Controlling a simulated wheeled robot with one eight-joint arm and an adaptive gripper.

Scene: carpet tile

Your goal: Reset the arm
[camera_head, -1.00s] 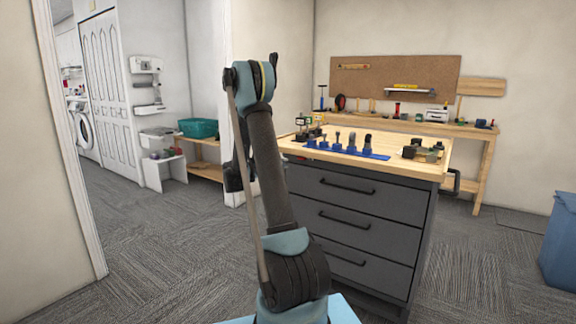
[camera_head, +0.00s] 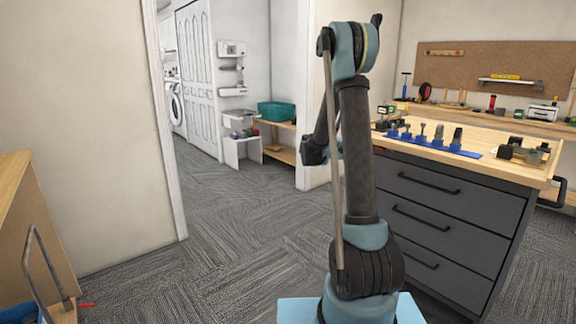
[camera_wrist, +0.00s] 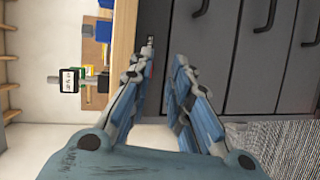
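My arm (camera_head: 355,150) stands upright in the middle of the head view, folded over at the top. A dark end part hangs behind it on the left, beside the workbench; the fingers cannot be made out there. In the wrist view my gripper (camera_wrist: 163,62) shows two fingers apart with a gap between them and nothing held. Beyond the fingers are the grey drawer fronts (camera_wrist: 240,60) and the wooden edge of the bench top (camera_wrist: 122,45), seen sideways.
The drawer workbench (camera_head: 440,205) stands close on the right, with a blue tool holder (camera_head: 430,143) on top. A wooden cabinet (camera_head: 15,215) and a metal-handled thing (camera_head: 45,270) are at the left. A wall (camera_head: 95,120) ends at a doorway. Carpet (camera_head: 230,240) is clear between.

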